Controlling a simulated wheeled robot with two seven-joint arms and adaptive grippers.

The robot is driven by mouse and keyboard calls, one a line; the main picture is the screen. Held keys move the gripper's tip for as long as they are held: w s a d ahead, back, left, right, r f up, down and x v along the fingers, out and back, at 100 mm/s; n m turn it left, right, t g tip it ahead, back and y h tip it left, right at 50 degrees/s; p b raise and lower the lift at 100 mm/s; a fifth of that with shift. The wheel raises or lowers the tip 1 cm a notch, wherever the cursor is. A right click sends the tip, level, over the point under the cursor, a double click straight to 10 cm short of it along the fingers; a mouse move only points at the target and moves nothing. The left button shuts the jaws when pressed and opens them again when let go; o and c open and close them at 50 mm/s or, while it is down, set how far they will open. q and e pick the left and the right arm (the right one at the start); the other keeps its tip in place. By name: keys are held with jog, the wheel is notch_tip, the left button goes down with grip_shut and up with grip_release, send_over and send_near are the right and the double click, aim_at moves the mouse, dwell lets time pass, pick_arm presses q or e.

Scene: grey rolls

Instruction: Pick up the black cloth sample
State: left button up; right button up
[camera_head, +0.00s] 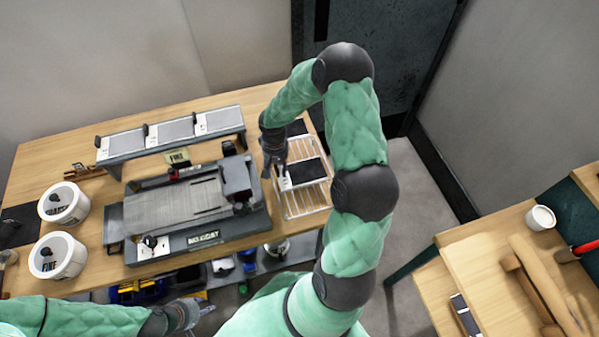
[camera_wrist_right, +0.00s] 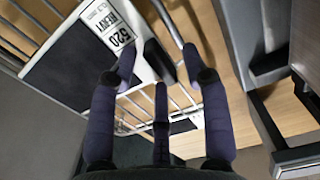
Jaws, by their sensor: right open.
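A black cloth sample (camera_head: 307,171) with a white label end lies on a white wire rack (camera_head: 291,213) at the right end of the workbench. In the right wrist view, the same dark sample (camera_wrist_right: 72,68) carries a label reading "HEAVY 520" and a black grip. A second black sample (camera_head: 297,128) lies further back on the rack. My right gripper (camera_head: 277,168) is open beside the label end of the nearer sample; in the wrist view its fingers (camera_wrist_right: 160,72) are spread around the grip area, contact unclear. My left gripper (camera_head: 190,312) is low at the front, away from the rack.
A grey machine (camera_head: 180,213) stands left of the rack. A raised grey stand (camera_head: 170,134) with sample pads is behind it. Two white tubs (camera_head: 60,258) sit at the left. A second wooden table (camera_head: 490,265) is at the right, with floor between.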

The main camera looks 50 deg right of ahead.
grip_shut()
jog(key=shift+r, duration=0.1)
